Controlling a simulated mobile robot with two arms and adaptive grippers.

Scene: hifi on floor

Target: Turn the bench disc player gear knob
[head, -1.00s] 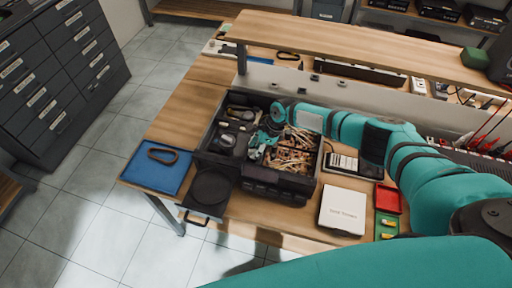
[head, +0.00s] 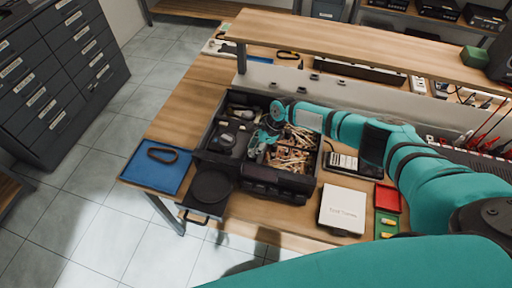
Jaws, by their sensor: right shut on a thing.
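The disc player (head: 275,182) is an open dark box on the wooden bench, with small mechanical parts inside and a disc tray (head: 210,188) sticking out at its front left. My right arm reaches in from the right. My right gripper (head: 257,148) points down into the middle of the open box and is shut on a small part there, likely the gear knob, which the fingers hide. The left gripper is not in view.
A blue mat (head: 158,168) with a dark loop lies left of the player. A white box (head: 343,210), a red tray (head: 387,197) and a green tray (head: 387,224) are to its right. A raised wooden shelf (head: 370,45) runs behind.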

